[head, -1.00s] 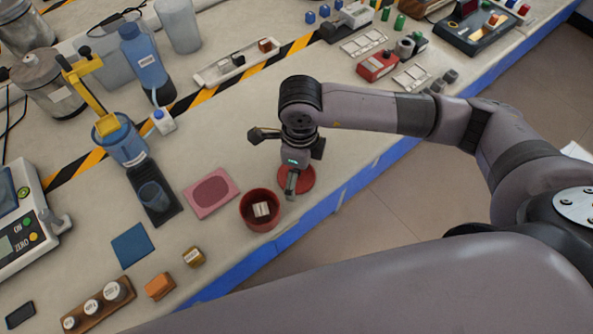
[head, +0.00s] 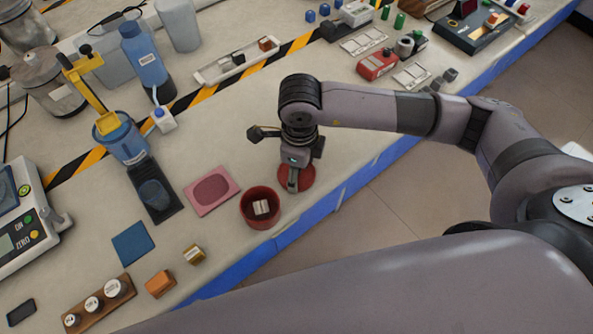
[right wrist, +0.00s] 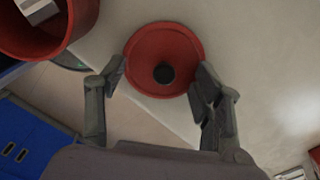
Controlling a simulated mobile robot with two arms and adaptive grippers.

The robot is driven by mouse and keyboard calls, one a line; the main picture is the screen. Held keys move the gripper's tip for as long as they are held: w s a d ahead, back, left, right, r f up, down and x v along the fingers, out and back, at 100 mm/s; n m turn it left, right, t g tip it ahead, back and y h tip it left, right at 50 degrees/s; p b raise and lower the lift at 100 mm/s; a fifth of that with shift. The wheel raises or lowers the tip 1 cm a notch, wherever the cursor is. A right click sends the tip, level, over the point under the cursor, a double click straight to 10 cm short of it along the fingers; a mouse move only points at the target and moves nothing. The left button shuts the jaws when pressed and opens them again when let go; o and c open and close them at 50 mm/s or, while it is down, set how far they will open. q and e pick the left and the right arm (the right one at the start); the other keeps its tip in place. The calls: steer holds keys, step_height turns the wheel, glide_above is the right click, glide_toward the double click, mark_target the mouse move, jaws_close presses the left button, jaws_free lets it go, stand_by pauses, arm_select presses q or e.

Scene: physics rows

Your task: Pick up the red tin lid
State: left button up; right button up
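The red tin lid (head: 309,178) lies flat on the bench near its front edge, just right of the red tin (head: 247,213). In the right wrist view the lid (right wrist: 163,38) is round with a black knob in its middle. My right gripper (head: 293,187) points down over the lid and hides part of it in the head view. In the right wrist view the right gripper's fingers (right wrist: 160,76) are spread, one at each side of the lid. I cannot tell whether they touch its rim. My left gripper is not in view.
The red tin, with a pale labelled block (head: 262,207) inside, stands close beside the gripper. A pink mat (head: 193,205) lies to the left. The bench's blue front edge (head: 327,208) is close by. The bench behind the gripper is clear.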

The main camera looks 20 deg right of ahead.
steer(key=shift+s+d+f, duration=0.15)
steer(key=shift+f, duration=0.05)
steer(key=c, duration=0.4)
